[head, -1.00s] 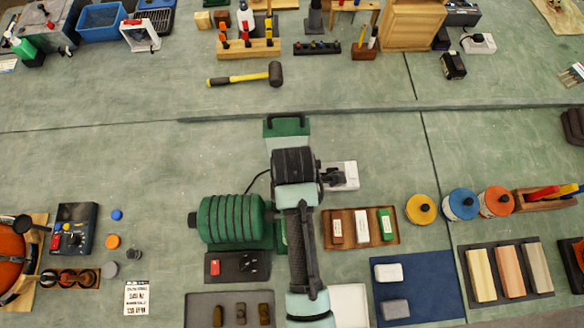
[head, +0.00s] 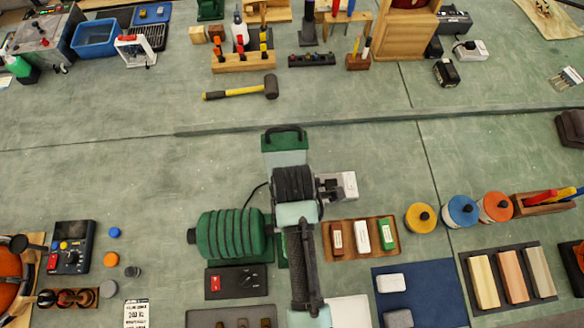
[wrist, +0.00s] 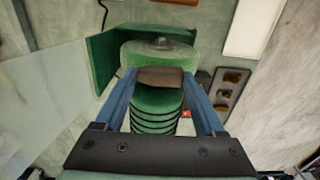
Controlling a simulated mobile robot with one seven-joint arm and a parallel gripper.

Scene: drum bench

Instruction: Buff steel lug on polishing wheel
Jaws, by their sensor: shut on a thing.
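In the wrist view, my gripper (wrist: 160,78) has its blue fingers shut on a brownish-grey steel lug (wrist: 160,77). The lug is in front of the pale green polishing wheel (wrist: 135,54), covering part of its face. I cannot tell whether lug and wheel touch. The ribbed green motor (wrist: 155,122) lies below the lug in this view. In the head view, the motor (head: 228,234) is left of my arm, which hides the wheel, the lug and my fingertips.
A tray (head: 200,314) with several brown pieces is at the bottom edge. A switch box (head: 235,284) sits in front of the motor. A wooden tray (head: 348,254) of compound bars and a blue mat (head: 430,290) are to the right. A mallet (head: 240,89) lies behind, amid clear bench.

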